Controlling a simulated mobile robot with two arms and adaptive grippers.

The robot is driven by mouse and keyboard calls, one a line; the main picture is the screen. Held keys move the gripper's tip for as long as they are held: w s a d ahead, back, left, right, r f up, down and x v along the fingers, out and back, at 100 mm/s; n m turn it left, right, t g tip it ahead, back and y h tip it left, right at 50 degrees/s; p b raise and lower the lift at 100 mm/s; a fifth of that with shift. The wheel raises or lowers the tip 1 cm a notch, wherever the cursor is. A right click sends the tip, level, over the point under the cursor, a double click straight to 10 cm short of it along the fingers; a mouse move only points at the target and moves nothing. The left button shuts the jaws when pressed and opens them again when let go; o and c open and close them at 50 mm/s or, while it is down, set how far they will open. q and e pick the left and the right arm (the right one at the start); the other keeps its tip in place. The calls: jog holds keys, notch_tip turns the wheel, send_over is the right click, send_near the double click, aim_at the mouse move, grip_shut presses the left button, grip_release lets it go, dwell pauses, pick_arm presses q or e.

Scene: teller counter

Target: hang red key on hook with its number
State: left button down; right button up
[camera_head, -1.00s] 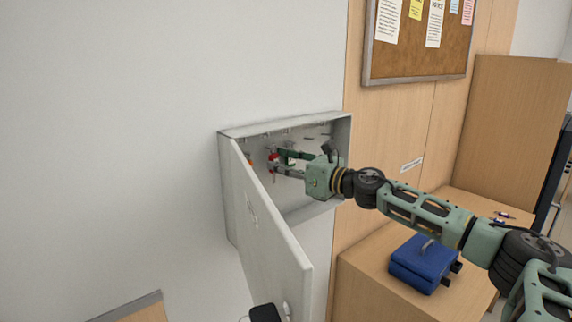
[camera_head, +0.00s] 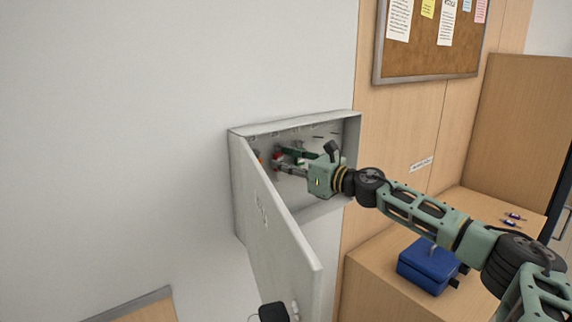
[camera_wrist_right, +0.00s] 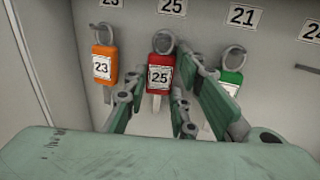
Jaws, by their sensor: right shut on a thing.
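The red key (camera_wrist_right: 160,77) has a tag reading 25 and a ring at its top. In the wrist view it is upright between the fingers of my right gripper (camera_wrist_right: 154,103), which is shut on it. The number 25 label (camera_wrist_right: 172,6) is just above the ring. I cannot tell whether the ring is around the hook. In the head view, my right gripper (camera_head: 287,160) reaches into the open key cabinet (camera_head: 353,132), with the red key (camera_head: 277,157) at its fingertips.
An orange key (camera_wrist_right: 104,65) tagged 23 hangs to the left. A green key (camera_wrist_right: 231,76) hangs to the right under label 21 (camera_wrist_right: 243,16), partly behind a finger. The cabinet door (camera_head: 270,225) stands open below left. A blue box (camera_head: 428,266) sits on the counter.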

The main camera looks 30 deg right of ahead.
jog(key=o, duration=1.1)
jog(key=shift+s, duration=0.1)
jog(key=shift+v, duration=3.6)
jog(key=shift+s+d, duration=0.1)
